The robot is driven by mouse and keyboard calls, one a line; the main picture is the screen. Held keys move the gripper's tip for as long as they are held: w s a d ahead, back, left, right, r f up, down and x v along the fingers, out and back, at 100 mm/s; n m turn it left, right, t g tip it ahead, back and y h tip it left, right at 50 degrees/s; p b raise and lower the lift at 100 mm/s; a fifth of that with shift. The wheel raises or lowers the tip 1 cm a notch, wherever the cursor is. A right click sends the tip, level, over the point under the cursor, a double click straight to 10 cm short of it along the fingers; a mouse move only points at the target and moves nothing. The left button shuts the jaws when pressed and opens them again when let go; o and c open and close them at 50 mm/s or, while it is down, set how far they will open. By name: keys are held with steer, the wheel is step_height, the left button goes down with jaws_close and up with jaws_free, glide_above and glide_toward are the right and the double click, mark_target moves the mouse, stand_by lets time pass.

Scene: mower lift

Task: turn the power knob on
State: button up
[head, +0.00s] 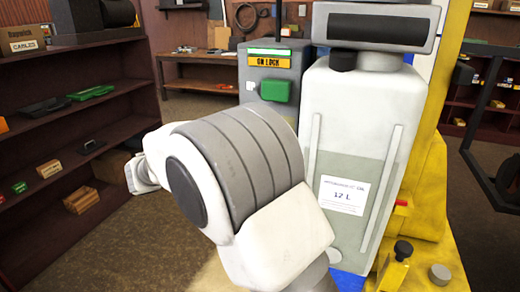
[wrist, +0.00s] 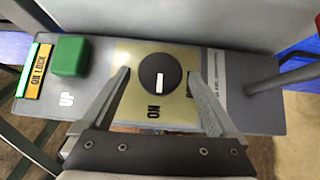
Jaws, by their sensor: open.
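The power knob (wrist: 151,66) is a dark round dial with a white pointer mark, set on a pale yellow plate (wrist: 130,52) in the wrist view. The mark runs from its middle toward the lower edge, on the side of the printed ON label. My gripper (wrist: 158,72) is open, with one finger on each side of the knob and a visible gap at both sides. Whether the fingertips are above the plate or touching it, I cannot tell. In the head view my arm blocks the sight of the knob and gripper.
A green button (wrist: 71,57) and an ON LOCK label (wrist: 36,71) sit left of the knob; the button shows in the head view (head: 276,90). A bar (wrist: 285,80) rises at right. A white 12 L tank (head: 345,130) stands right of my arm, shelves (head: 75,110) at left.

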steer(key=p+v, duration=0.1)
steer(key=v, duration=1.4)
steer(key=shift+s+a, duration=0.2)
steer(key=shift+a, duration=0.15)
